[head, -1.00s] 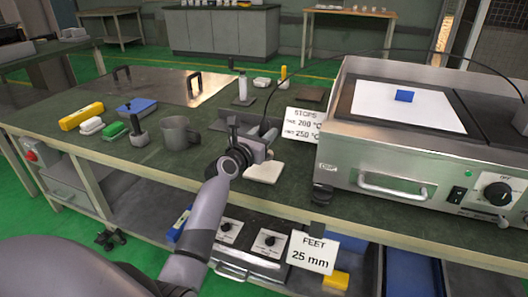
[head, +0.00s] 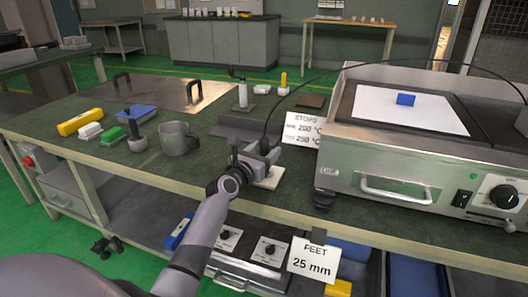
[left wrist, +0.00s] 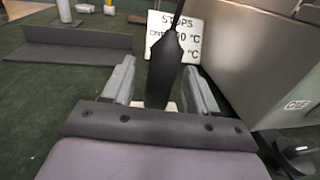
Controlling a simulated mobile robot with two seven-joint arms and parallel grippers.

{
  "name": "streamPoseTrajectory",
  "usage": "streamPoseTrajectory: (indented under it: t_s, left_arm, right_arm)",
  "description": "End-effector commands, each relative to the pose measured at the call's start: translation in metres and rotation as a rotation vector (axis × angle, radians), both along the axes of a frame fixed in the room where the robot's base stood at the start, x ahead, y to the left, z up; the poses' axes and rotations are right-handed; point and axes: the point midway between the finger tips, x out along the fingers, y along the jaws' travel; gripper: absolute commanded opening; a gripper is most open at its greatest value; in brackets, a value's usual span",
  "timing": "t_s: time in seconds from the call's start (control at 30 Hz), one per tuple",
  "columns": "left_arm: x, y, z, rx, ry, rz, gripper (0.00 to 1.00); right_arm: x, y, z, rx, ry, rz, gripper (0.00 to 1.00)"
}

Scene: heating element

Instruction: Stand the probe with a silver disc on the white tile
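The probe's black handle (left wrist: 163,75) stands up between the fingers of my left gripper (left wrist: 160,88), its cable rising from the top. A gap shows beside the handle, so the fingers look open around it. In the head view my left gripper (head: 257,158) is over the white tile (head: 270,178) near the bench's front edge, and the handle (head: 266,143) shows just above it. The silver disc is hidden, so I cannot tell whether it touches the tile. My right gripper is out of view.
A dark angle plate (head: 240,127) lies behind the gripper. A "STOPS" card (head: 302,130) and the steel hotplate unit (head: 410,165) stand close on the right. A grey mug (head: 178,138) is to the left. The cable arches over the hotplate.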

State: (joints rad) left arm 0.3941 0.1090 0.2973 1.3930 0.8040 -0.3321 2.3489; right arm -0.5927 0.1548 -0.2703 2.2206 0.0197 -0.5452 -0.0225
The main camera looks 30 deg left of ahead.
Motion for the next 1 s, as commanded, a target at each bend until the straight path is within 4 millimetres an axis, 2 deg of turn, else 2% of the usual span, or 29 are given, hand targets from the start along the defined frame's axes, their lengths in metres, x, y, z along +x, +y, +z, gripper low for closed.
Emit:
streamPoseTrajectory:
  t_s: [0.17,0.27,0.8,1.0]
  left_arm:
    - [-0.001,0.000,0.005,0.000,0.000,0.000,0.58]
    - [-0.010,-0.001,0.003,-0.001,0.002,0.000,0.58]
    - [-0.097,-0.008,0.003,0.000,0.002,0.000,0.58]
    - [-0.115,-0.009,0.003,0.000,0.000,-0.001,0.58]
  right_arm:
    - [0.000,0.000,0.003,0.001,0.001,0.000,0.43]
    - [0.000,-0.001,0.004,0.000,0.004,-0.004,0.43]
    - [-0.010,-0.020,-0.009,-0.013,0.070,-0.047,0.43]
    - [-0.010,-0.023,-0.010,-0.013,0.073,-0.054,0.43]
